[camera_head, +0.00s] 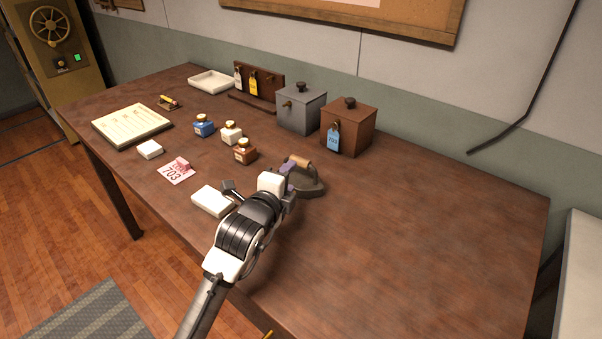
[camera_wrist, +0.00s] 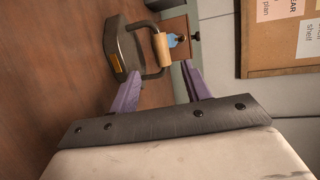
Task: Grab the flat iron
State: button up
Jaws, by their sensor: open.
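The flat iron (camera_head: 312,187) stands on the brown table, right of the table's middle group of bottles. It has a dark metal body and a light wooden handle on a bent metal bracket. In the wrist view the flat iron (camera_wrist: 124,48) is just beyond my fingertips, its wooden handle lying ahead of the gap between them. My gripper (camera_head: 287,180) is open with purple fingers, close to the handle on its near left side. In the wrist view my gripper (camera_wrist: 162,72) has nothing between its fingers. In the head view the fingers partly cover the iron.
A brown box (camera_head: 349,128) with a blue tag and a grey box (camera_head: 300,108) stand behind the iron. Small bottles (camera_head: 244,152) stand left of it. A white block (camera_head: 212,200) lies left of my arm. The table (camera_head: 420,230) is clear to the right.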

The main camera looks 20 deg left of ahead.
aim_at(299, 163)
jog(key=w, duration=0.2)
jog(key=w+p, duration=0.2)
jog(key=w, duration=0.1)
jog(key=shift+w+f, duration=0.35)
jog(key=shift+f, duration=0.05)
jog(key=shift+w+p, duration=0.35)
jog(key=w+p, duration=0.2)
jog(key=w, duration=0.2)
jog(key=shift+f+p, duration=0.3)
jog(key=shift+p, duration=0.1)
jog(key=shift+w+a+f, duration=0.1)
jog(key=shift+w+f, duration=0.05)
jog(key=shift+w, duration=0.05)
jog(key=shift+c, duration=0.2)
grip_shut()
